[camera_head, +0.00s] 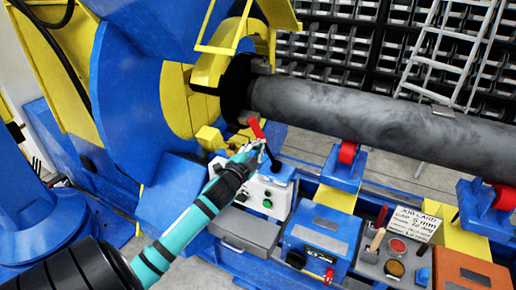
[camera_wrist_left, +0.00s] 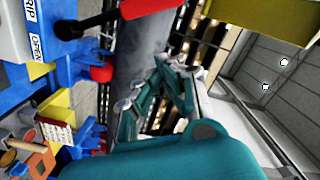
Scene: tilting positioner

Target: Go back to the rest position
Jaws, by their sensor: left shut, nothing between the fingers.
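My left gripper (camera_head: 250,150) is at the end of the teal and black arm, just above the grey control box (camera_head: 255,195) in the head view. Its fingers are together with nothing seen between them. In the left wrist view its teal linkage (camera_wrist_left: 155,95) fills the middle. A red lever handle (camera_head: 256,128) is close beside the fingertips; I cannot tell whether they touch. It also shows at the top of the left wrist view (camera_wrist_left: 145,8). My right gripper is in neither view.
The blue and yellow positioner (camera_head: 140,90) holds a long grey pipe (camera_head: 350,110) above red rollers (camera_head: 347,152). Below stand a blue box (camera_head: 320,235), a job card (camera_head: 412,222) and an orange box (camera_head: 465,270). A ladder (camera_head: 450,50) leans by shelves of bins behind.

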